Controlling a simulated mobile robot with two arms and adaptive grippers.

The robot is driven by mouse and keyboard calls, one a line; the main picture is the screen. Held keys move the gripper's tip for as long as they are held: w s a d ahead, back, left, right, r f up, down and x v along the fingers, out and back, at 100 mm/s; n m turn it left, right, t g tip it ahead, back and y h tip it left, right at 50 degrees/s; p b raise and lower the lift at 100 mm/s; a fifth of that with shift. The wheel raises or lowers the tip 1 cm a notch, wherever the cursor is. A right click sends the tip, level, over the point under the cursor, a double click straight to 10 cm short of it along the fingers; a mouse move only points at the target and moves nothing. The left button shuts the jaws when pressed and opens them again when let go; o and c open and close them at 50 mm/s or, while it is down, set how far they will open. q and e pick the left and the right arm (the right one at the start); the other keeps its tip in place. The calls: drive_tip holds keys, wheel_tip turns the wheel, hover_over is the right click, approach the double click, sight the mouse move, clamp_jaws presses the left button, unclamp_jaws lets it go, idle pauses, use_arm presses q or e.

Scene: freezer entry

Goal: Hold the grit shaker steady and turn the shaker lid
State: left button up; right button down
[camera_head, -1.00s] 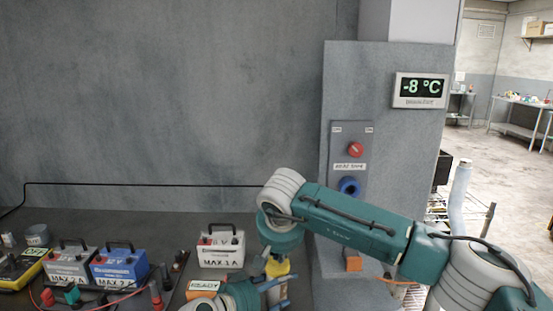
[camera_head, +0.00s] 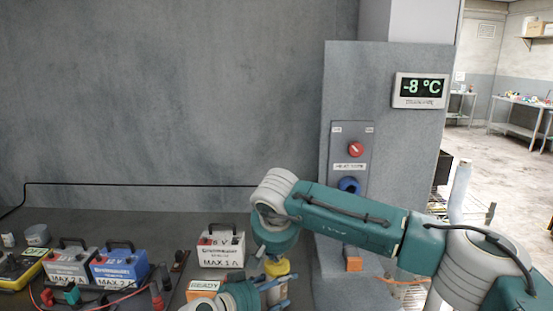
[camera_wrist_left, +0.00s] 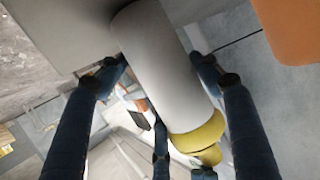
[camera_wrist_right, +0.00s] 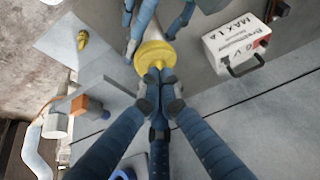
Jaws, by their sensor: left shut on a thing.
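The grit shaker is a white cylinder (camera_wrist_left: 165,65) with a yellow shaker lid (camera_wrist_left: 198,138), lying between my left fingers in the left wrist view. My left gripper (camera_head: 277,291) is shut around its body. The lid (camera_head: 278,268) also shows in the head view, on top of the shaker, partly hidden by my right gripper (camera_head: 268,266). In the right wrist view the lid (camera_wrist_right: 153,52) has a narrow knob at its middle. My right fingertips (camera_wrist_right: 160,84) stand close together on either side of that knob; whether they press on it is unclear.
A white battery (camera_head: 222,250) stands behind my left gripper; grey (camera_head: 72,268) and blue (camera_head: 120,268) ones stand at left. An orange box marked READY (camera_head: 204,289) is close beside my left gripper. A grey panel (camera_head: 385,100) with a red knob (camera_head: 355,149) rises at right.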

drive_tip(key=shift+s+a+f, duration=0.1)
drive_tip(key=shift+s, duration=0.1)
wheel_tip(320, 180, up, 6)
drive_tip(key=shift+s, duration=0.15)
idle(0.4)
wheel_tip(320, 180, down, 6)
drive_tip(key=d, duration=0.1)
drive_tip(key=shift+d, duration=0.15)
idle(0.8)
drive_tip(key=shift+w, duration=0.35)
idle(0.8)
